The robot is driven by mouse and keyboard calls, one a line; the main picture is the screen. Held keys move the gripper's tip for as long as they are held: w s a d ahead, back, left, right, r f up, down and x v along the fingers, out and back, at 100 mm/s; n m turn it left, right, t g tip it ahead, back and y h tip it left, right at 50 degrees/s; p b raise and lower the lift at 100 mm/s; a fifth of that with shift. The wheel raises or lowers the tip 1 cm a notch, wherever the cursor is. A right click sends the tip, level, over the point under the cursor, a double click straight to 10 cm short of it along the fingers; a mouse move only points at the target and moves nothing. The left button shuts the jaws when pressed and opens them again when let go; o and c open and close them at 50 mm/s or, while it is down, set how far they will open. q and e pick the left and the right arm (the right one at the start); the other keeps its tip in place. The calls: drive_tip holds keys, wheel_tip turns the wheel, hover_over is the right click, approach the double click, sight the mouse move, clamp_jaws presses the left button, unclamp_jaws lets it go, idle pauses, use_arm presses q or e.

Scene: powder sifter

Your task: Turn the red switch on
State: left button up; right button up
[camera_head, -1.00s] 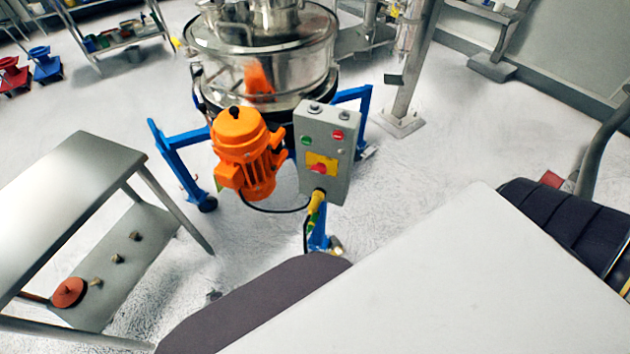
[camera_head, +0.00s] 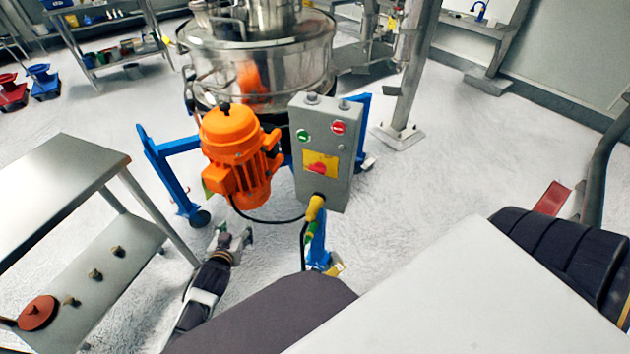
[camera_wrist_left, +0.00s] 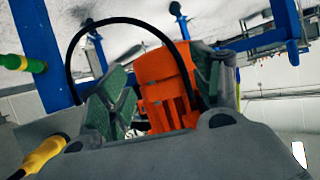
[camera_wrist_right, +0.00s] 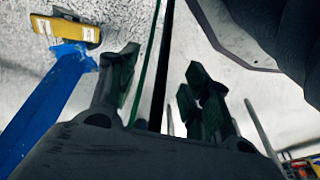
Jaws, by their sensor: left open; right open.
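The red switch (camera_head: 320,168) sits on a yellow plate on the front of the grey control box (camera_head: 335,185). A green button (camera_head: 303,135) and a red button (camera_head: 338,127) are above it. My left gripper (camera_head: 233,236) is open and empty, low in front of the orange motor (camera_head: 235,150), left of and below the box. In the left wrist view the motor (camera_wrist_left: 165,90) shows beyond the open fingers; the switch does not show there. My right gripper (camera_wrist_right: 160,88) is open and empty in the right wrist view, and is outside the head view.
A black cable (camera_head: 262,211) runs from a yellow plug (camera_head: 315,207) under the box to the motor. The steel sifter (camera_head: 265,65) stands behind on a blue frame (camera_head: 175,165). A steel table (camera_head: 60,180) is at the left. Open floor lies right of the box.

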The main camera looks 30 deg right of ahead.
use_arm(q)
drive_tip(key=s+d+r+m+h+b, duration=0.1)
drive_tip(key=s+d+r+h+b, duration=0.15)
drive_tip(key=d+r, duration=0.4)
drive_tip(key=m+h+b, duration=0.3)
drive_tip(key=h+b, duration=0.2)
drive_tip(key=b, duration=0.4)
approach(317, 170)
drive_tip(key=v, duration=0.5)
drive_tip(key=shift+w+f, duration=0.15)
drive_tip(key=shift+f, duration=0.2)
use_arm(e)
wheel_tip(317, 170, up, 11)
drive_tip(key=w+a+t+y, duration=0.1)
drive_tip(key=w+a, duration=0.1)
drive_tip(key=shift+w+a+r, duration=0.15)
drive_tip(key=shift+w+a, duration=0.05)
drive_tip(key=shift+a, duration=0.05)
use_arm(q)
drive_tip(key=shift+w, duration=0.1)
drive_tip(key=b+x, duration=0.3)
drive_tip(key=x, duration=1)
drive_tip(key=shift+d, duration=0.35)
use_arm(e)
wheel_tip(317, 170, down, 7)
drive_tip(key=a+t+y, duration=0.1)
drive_tip(key=shift+w+a, duration=0.15)
drive_tip(key=shift+a, duration=0.25)
